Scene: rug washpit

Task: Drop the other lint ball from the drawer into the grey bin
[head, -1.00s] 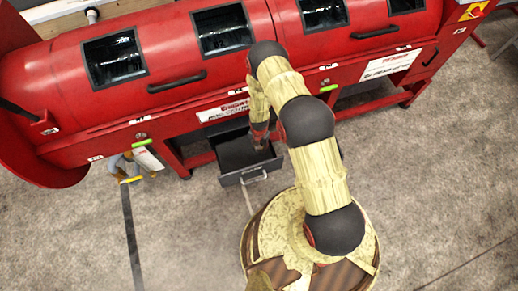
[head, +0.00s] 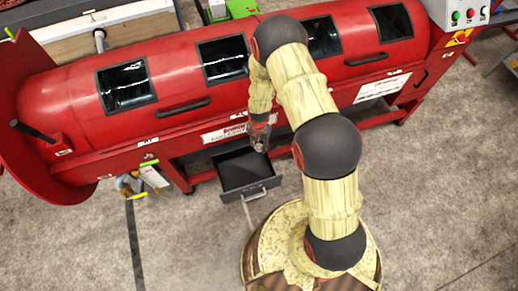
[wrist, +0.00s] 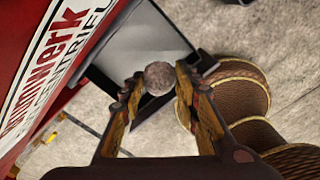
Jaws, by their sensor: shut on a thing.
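My gripper (head: 261,146) is above the back of the open drawer (head: 252,193) under the red machine, pointing down. In the wrist view, the fingertips (wrist: 158,84) are shut on a round grey-brown lint ball (wrist: 158,76), one finger on each side. The drawer's pale floor (wrist: 148,36) shows behind the ball in that view. The part of the drawer floor I can see looks bare; some is hidden by the gripper. I cannot make out a grey bin in either view.
The long red machine (head: 185,90) runs across the back, close behind my gripper. A dark strip (head: 134,245) lies on the floor at left. A yellow-handled item (head: 137,195) stands by the machine's left leg. The grey floor in front of the drawer is mostly clear.

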